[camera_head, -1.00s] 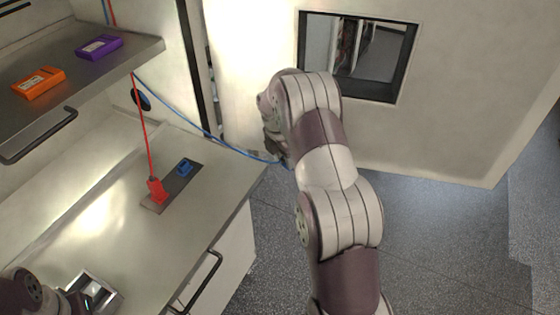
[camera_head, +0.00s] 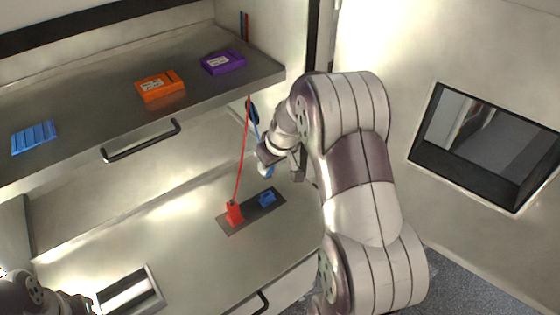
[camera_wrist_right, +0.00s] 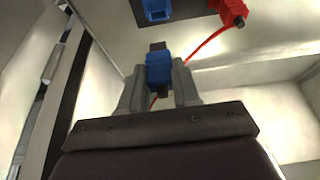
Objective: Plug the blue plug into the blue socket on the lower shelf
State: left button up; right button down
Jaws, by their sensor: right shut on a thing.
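The blue plug (camera_wrist_right: 159,72) is held between the two fingers of my right gripper (camera_wrist_right: 160,82) in the right wrist view. In the head view my right gripper (camera_head: 270,165) is above the lower shelf (camera_head: 185,245), behind the sockets; its fingers are partly hidden. The blue socket (camera_head: 267,199) sits on a dark plate on this shelf. It also shows in the right wrist view (camera_wrist_right: 157,10), apart from the plug and beyond it. My left gripper (camera_head: 88,302) is at the lower left edge, mostly cut off.
A red plug (camera_head: 234,212) with a red cable stands beside the blue socket. The upper shelf (camera_head: 70,150) carries orange (camera_head: 160,87), purple (camera_head: 223,63) and blue (camera_head: 34,137) boxes. A metal-rimmed tray (camera_head: 130,292) lies at the front left. A wall rises at the right.

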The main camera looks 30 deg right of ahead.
jog(key=shift+a+f+b, duration=0.15)
jog(key=shift+f+b, duration=0.8)
jog(key=shift+f, duration=0.5)
jog(key=shift+a+f+b, duration=0.1)
jog(key=shift+f+b, duration=0.85)
jog(key=shift+f, duration=0.45)
jog(key=shift+s, duration=0.1)
jog(key=shift+b, duration=0.3)
jog(key=shift+b, duration=0.35)
